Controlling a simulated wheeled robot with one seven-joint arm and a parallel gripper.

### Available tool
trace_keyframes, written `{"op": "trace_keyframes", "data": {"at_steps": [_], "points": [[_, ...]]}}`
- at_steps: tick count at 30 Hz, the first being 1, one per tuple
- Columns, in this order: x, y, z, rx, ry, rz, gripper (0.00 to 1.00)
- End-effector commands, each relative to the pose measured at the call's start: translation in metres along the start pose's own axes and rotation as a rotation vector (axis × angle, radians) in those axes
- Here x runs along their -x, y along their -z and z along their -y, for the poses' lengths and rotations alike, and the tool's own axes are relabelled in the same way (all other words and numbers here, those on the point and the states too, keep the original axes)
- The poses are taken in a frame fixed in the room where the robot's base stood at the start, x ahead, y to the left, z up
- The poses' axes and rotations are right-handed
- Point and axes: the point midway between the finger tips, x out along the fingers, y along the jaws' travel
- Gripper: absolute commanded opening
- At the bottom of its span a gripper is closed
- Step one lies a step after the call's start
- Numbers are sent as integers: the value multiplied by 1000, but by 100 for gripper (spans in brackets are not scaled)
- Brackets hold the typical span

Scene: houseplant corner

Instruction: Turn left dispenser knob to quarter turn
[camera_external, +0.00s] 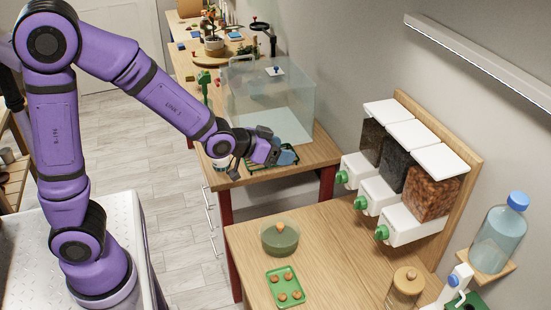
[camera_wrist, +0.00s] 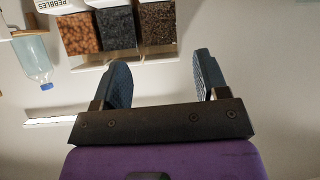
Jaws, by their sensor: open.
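The dispenser unit holds three clear hoppers with white lids and green knobs, on a wooden back panel on the wall. The left dispenser (camera_external: 371,142) holds dark brown material; its green knob (camera_external: 341,177) points out from the white outlet. In the wrist view, which looks inverted, its hopper (camera_wrist: 157,24) is the right one, and the knobs are out of view. My gripper (camera_external: 286,155) is open and empty, left of the left knob and apart from it, in front of the clear tank. Its two blue-grey fingers (camera_wrist: 162,72) stand wide apart in the wrist view.
A clear tank (camera_external: 285,95) stands on the far bench behind my gripper. A green bowl (camera_external: 279,240), a green tray (camera_external: 285,287) and a lidded jar (camera_external: 404,288) stand on the near table. A water bottle (camera_external: 498,240) is on a shelf at right; it also shows in the wrist view (camera_wrist: 33,58).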

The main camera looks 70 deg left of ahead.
Motion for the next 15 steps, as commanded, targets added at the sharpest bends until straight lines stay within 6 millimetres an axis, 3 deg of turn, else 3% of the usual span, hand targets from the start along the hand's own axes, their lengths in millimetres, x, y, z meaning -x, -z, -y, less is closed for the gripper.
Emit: {"op": "trace_keyframes", "data": {"at_steps": [1, 6, 15], "points": [[-16, -6, 1, -3, 2, -22, 67], [-58, -20, 6, -13, -2, -129, 67], [-116, -58, 12, -51, -36, -316, 67]]}}
